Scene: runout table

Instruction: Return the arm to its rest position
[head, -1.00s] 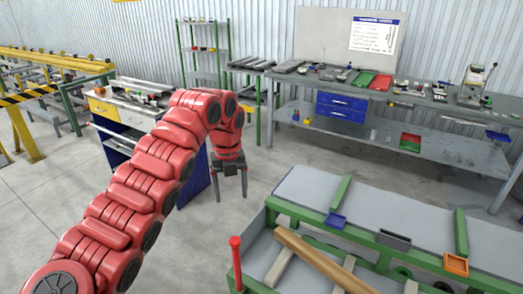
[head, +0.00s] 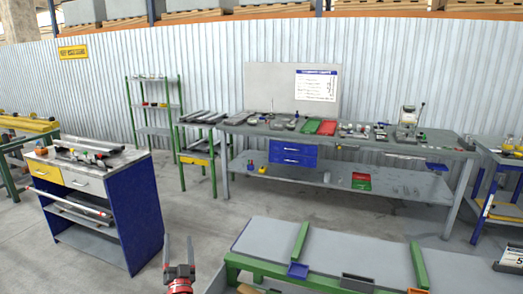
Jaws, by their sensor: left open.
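My left gripper (head: 179,258) is low in the head view, left of the runout table (head: 330,249). Its two grey fingers point up, apart, with nothing between them. Only a bit of the red wrist shows below it; the rest of the left arm is out of view. The gripper does not appear to touch the table. My right gripper is not in view.
A blue cabinet cart (head: 140,212) with tools on top stands at the left. A long workbench (head: 400,146) with blue drawers runs along the back wall, beside a green shelf rack (head: 155,106). Grey floor (head: 205,222) is open between cart and runout table.

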